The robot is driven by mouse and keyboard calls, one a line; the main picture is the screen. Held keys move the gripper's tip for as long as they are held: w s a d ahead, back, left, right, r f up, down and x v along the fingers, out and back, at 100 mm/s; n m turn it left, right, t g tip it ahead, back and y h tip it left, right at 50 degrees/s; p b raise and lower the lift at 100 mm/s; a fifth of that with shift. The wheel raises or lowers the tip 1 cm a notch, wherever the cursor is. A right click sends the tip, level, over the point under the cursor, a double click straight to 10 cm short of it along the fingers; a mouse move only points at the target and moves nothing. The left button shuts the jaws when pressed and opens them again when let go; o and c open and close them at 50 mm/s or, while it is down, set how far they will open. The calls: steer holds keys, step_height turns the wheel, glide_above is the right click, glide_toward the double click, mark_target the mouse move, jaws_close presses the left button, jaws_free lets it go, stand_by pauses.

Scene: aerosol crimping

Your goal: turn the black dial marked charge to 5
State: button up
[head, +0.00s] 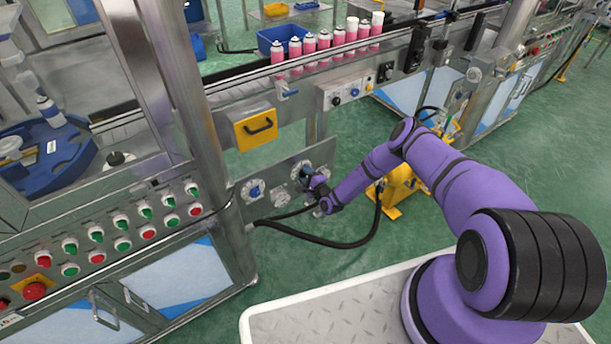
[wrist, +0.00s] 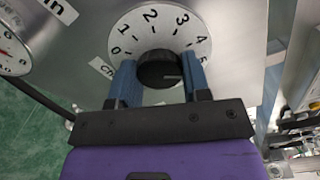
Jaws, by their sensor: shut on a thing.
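The black dial (wrist: 157,68) sits at the centre of a round white scale (wrist: 140,25) numbered 0 to 5 in the wrist view. A label starting "Ch" is partly hidden by my left finger. My gripper (wrist: 159,75) is shut on the dial, with one blue finger on each side. A pale line on the dial points right, toward the 5 side of the scale; the right finger hides where it would meet the scale. In the head view my gripper (head: 311,182) is at the right dial of the low metal panel (head: 276,184), partly covering it.
A second dial (head: 254,189) sits left on the same panel; a gauge (wrist: 12,50) shows at the wrist view's left edge. A black hose (head: 320,240) loops below my forearm. Pink cans (head: 295,50) line the conveyor.

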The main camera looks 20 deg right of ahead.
steer(key=o, duration=0.9)
steer(key=v, duration=1.1)
steer(key=shift+w+r, duration=0.1)
steer(key=shift+w, duration=0.05)
